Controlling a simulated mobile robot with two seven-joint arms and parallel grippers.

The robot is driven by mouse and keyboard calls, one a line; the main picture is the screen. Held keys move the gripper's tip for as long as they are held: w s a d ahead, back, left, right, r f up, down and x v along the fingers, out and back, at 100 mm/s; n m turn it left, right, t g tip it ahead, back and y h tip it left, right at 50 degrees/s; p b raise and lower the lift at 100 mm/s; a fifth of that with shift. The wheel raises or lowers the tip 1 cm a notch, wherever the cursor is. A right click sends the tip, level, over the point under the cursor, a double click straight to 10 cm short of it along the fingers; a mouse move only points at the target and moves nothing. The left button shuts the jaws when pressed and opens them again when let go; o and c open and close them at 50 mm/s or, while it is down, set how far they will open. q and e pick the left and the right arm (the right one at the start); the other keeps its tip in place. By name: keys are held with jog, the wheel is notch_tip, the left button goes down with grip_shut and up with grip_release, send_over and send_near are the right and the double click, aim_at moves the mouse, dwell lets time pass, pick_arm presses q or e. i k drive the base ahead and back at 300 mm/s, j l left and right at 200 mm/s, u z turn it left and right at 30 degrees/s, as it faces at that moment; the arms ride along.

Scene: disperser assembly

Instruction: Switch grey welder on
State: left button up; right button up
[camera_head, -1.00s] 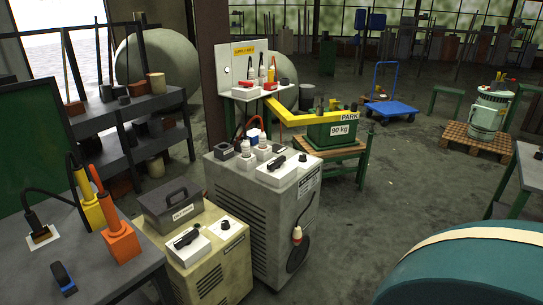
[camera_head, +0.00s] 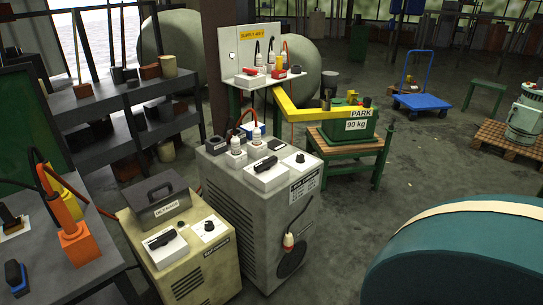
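The grey welder (camera_head: 258,210) stands on the floor in the middle of the view. Its top carries a white switch plate (camera_head: 268,172) with a black rotary handle (camera_head: 264,164), a second white plate with a small black knob (camera_head: 299,158), and two white sockets (camera_head: 236,157) at the back left. The switch's on or off marking is too small to read. Neither of my grippers is in view.
A beige welder (camera_head: 190,255) with its own black handle stands to the front left. A workbench (camera_head: 70,275) with orange and yellow holders is at the left edge. A large teal cylinder (camera_head: 440,270) fills the lower right. Open floor (camera_head: 415,165) lies to the right.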

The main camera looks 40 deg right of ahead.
aim_at(265, 165)
jog(key=l, duration=0.75)
jog(key=k+l+u, duration=0.1)
jog(key=l, duration=1.35)
